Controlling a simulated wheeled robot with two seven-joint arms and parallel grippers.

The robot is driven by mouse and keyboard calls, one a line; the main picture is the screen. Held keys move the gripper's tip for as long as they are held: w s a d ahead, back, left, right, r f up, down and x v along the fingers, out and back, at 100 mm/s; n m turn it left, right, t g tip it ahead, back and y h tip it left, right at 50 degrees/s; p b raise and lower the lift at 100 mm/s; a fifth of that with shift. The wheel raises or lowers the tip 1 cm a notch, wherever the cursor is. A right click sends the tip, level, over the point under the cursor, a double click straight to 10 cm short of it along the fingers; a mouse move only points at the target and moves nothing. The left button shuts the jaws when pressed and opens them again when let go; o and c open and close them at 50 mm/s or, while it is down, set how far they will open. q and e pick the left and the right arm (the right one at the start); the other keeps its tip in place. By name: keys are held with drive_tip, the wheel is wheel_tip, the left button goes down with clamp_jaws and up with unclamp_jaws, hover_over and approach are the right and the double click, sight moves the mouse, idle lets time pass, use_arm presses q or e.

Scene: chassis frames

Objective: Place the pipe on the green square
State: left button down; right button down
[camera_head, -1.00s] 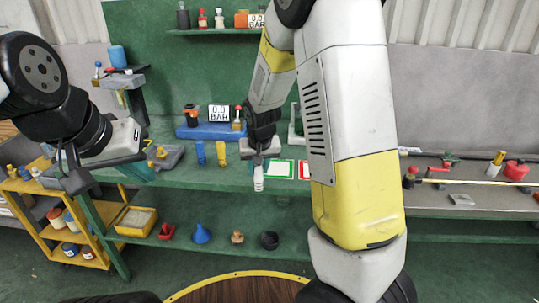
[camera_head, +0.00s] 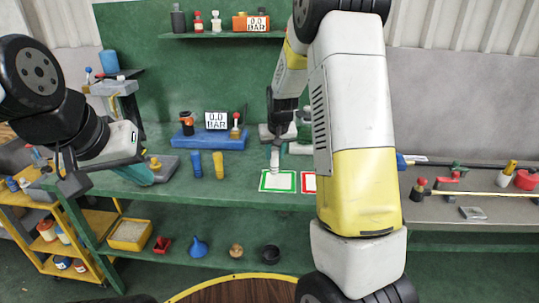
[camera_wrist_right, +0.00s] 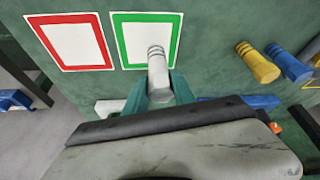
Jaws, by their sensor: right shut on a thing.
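The pipe (camera_head: 275,158) is a light grey cylinder with a ridged end. My right gripper (camera_head: 276,145) is shut on it, with teal fingers on both sides in the right wrist view (camera_wrist_right: 158,90). The green square (camera_head: 277,181) is a white card with a green border on the bench. In the head view the pipe's lower end overlaps its back edge; in the right wrist view the pipe (camera_wrist_right: 157,62) overlaps its lower right part. I cannot tell whether they touch. My left gripper (camera_head: 141,171) is at the left of the bench; its finger gap is unclear.
A red-bordered card (camera_head: 309,182) lies right of the green square, partly behind my right arm. Blue (camera_head: 196,164) and yellow (camera_head: 218,165) cylinders stand to the left. A blue base (camera_head: 209,138) with a gauge sign is behind. The bench front around the cards is clear.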

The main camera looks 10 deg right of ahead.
drive_tip(key=shift+w+d+f, duration=0.15)
drive_tip(key=shift+d+f, duration=0.15)
drive_tip(key=shift+f, duration=0.3)
drive_tip(key=shift+w+d+f, duration=0.15)
drive_tip(key=shift+d+f, duration=0.1)
drive_tip(key=shift+f, duration=0.4)
drive_tip(key=shift+w+d+f, duration=0.15)
drive_tip(key=shift+d+f, duration=0.15)
drive_tip(key=shift+f, duration=0.3)
drive_tip(key=shift+f, duration=0.15)
drive_tip(key=c, duration=1.1)
unclamp_jaws()
drive_tip(key=shift+o, duration=0.2)
